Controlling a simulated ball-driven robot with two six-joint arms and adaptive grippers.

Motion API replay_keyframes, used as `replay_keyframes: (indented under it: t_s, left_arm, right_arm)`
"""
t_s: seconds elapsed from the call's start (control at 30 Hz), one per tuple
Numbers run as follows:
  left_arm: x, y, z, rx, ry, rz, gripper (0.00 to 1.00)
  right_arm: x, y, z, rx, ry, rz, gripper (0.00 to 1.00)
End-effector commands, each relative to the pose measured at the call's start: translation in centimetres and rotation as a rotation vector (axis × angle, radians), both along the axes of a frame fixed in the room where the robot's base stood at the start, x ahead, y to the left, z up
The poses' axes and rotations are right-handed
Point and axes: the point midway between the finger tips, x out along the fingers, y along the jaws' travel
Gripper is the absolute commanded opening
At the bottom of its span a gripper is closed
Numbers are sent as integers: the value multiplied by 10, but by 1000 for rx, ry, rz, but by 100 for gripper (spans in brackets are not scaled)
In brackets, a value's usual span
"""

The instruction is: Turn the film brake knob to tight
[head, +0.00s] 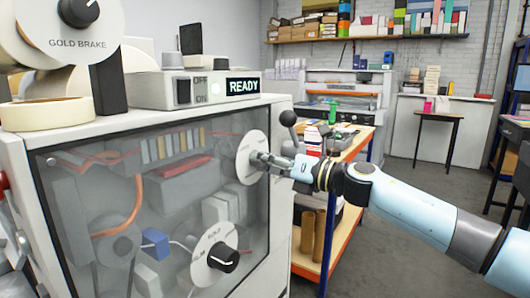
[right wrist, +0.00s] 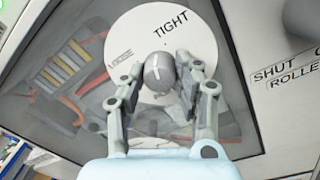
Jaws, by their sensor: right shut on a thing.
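The film brake dial is a white disc (head: 247,150) on the right part of the machine's front. In the right wrist view the disc (right wrist: 200,45) reads TIGHT at the upper right and LOOSE at the left. Its grey knob (right wrist: 158,72) has a short white pointer line, tilted slightly left of straight up in that view, between the two words. My right gripper (right wrist: 165,82) is shut on the knob, a finger on each side. In the head view the right gripper (head: 267,160) covers the knob. My left gripper is not in view.
The gold brake dial (head: 80,38) with a black knob is at the upper left. Another dial with a black knob (head: 222,258) sits below the film brake. A READY display (head: 242,86) is on top. A ball-ended lever (head: 288,119) stands close behind my right gripper.

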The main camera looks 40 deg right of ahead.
Motion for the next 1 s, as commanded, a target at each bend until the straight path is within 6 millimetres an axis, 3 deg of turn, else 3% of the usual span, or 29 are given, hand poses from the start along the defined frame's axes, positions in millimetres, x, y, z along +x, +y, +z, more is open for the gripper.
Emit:
replay_keyframes:
  t_s: [0.5, 1.0]
  left_arm:
    - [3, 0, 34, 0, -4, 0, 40]
    - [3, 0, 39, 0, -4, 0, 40]
  right_arm:
    - [0, 0, 1, 338, 141, -2, 0]
    - [0, 0, -1, 417, 173, -1, 0]
